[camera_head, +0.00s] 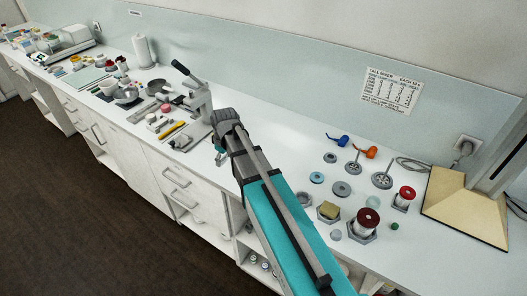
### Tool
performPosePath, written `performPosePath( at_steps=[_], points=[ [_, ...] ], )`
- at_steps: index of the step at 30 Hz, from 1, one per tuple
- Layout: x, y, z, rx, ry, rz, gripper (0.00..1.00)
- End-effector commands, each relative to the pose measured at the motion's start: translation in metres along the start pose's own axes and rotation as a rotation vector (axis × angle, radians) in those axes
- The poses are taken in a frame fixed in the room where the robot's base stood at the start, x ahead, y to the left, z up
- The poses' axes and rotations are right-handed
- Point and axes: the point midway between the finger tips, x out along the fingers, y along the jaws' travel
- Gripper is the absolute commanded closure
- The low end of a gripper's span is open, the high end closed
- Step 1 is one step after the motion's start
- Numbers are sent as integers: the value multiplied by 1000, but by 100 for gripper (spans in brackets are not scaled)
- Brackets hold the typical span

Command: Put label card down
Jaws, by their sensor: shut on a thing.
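My gripper (219,156) hangs at the far end of my arm, just right of the lever press on the counter, and is small and partly hidden by my wrist. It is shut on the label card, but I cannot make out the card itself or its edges. I cannot tell whether the card touches the counter.
The lever press (198,98) stands close left of my wrist. Weights, discs and red-topped spools (367,218) stand right of my arm. The white counter (275,131) is clear behind my arm.

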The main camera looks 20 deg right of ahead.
Motion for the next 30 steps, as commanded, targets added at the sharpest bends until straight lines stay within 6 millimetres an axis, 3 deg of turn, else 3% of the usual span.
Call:
performPosePath(
  at_steps=[11, 27, 30],
  points=[
    [5, 7, -4, 2, 0, 1, 50],
    [52, 78, -48, 3, 0, 1, 50],
    [63, 83, -49, 3, 0, 1, 50]
  ],
)
